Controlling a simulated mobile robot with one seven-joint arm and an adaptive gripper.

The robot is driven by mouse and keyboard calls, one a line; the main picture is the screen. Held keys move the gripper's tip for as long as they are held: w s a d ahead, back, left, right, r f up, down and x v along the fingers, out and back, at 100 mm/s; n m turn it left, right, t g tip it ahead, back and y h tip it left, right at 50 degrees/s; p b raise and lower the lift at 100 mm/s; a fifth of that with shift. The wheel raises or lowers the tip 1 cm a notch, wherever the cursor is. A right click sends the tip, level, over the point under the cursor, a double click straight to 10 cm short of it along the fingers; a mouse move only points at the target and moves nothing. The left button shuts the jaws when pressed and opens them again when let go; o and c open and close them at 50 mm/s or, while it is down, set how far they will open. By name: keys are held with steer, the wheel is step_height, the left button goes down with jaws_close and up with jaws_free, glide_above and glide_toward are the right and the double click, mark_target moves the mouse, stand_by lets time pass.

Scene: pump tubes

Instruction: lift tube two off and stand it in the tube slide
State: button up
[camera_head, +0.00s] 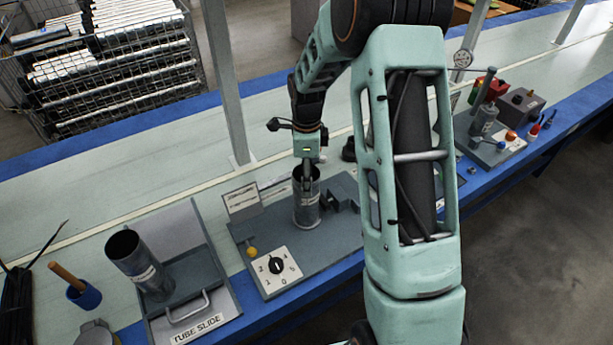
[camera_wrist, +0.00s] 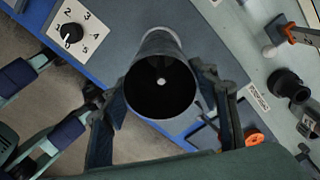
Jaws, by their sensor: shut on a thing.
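A grey metal tube (camera_head: 307,208) with a pale label stands upright at the dial fixture (camera_head: 335,232). My gripper (camera_head: 306,182) is at its top and shut on it. In the wrist view I look down into the tube's open mouth (camera_wrist: 160,92), with the dark fingers on either side. Whether its foot is clear of the fixture, I cannot tell. The tube slide (camera_head: 222,300) is a grey tray with a handle and a name label at the lower left. A second grey tube (camera_head: 138,262) stands there, looking tilted. I see no number on either tube.
A numbered dial (camera_head: 278,266) and a yellow knob (camera_head: 252,252) are at the fixture's front left. A dark stepped block (camera_head: 342,200) sits right of the held tube. A blue cup (camera_head: 84,294) is left of the slide. Posts rise behind.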

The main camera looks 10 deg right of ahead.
steer(key=shift+r+p, duration=0.35)
steer(key=shift+r, duration=0.35)
stand_by(0.4)
step_height(320, 180, up, 19)
steer(key=p, duration=1.2)
stand_by(2.0)
stand_by(0.5)
